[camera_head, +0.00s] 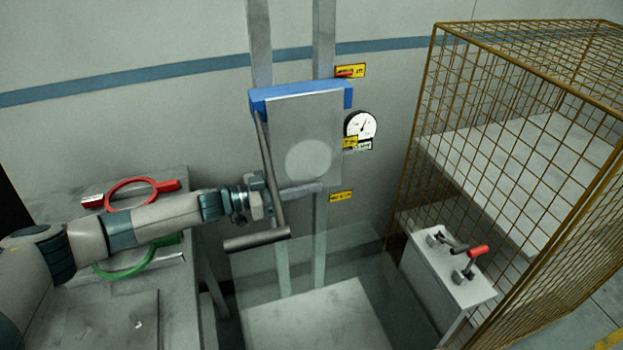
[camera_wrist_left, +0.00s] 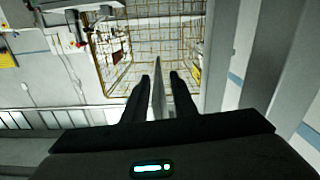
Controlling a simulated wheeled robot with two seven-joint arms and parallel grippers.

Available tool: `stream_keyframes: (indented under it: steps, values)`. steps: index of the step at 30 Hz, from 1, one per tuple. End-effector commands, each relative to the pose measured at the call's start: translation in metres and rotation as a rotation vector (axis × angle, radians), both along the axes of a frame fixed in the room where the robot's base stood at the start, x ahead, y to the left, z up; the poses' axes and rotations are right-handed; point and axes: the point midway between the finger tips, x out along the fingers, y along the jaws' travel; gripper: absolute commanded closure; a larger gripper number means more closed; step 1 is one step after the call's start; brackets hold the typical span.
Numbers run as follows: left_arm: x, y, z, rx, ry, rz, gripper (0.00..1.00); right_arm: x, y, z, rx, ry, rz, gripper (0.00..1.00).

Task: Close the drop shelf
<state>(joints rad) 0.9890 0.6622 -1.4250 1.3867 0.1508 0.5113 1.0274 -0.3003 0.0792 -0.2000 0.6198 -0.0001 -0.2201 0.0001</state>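A grey flat panel (camera_head: 305,130) with a pale round spot, which I take to be the drop shelf, stands upright against two vertical rails under a blue bracket (camera_head: 300,97). A bar with a cylindrical grey handle (camera_head: 257,240) hangs at its left side. My left gripper (camera_head: 272,195) is at the panel's lower left, partly hidden behind the bar. In the left wrist view, its two dark fingers (camera_wrist_left: 159,88) are apart, with a thin grey plate (camera_wrist_left: 157,100) edge-on between them and gaps showing on both sides. My right gripper is not in view.
A round gauge (camera_head: 361,126) and yellow labels are right of the panel. A wire cage (camera_head: 520,130) and a grey box with a red-knobbed lever (camera_head: 477,251) stand at the right. Red (camera_head: 130,193) and green (camera_head: 135,262) ringed tools lie on the left bench.

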Motion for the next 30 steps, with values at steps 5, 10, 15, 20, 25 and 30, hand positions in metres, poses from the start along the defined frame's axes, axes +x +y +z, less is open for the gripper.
stream_keyframes:
  steps: [5,10,15,20,25,30]
  values:
    - [0.0047,-0.0112,0.0003,0.001,0.0,0.001,0.75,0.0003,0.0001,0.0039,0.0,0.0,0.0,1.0]
    - [0.0055,-0.0129,-0.0003,0.001,0.0,0.001,0.75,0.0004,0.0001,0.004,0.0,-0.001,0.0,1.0]
    - [0.0054,-0.0128,-0.0001,0.0,0.0,0.001,0.77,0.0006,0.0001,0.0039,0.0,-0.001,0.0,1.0]
    - [0.0054,-0.0128,0.0,0.0,0.0,0.0,1.0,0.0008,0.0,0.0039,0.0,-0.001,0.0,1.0]
    - [0.0054,-0.0127,0.0001,0.0,0.0,0.001,1.0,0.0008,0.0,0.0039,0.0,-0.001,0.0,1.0]
    - [0.0054,-0.0127,0.0002,0.0,0.0,0.0,1.0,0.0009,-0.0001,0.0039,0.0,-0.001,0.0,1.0]
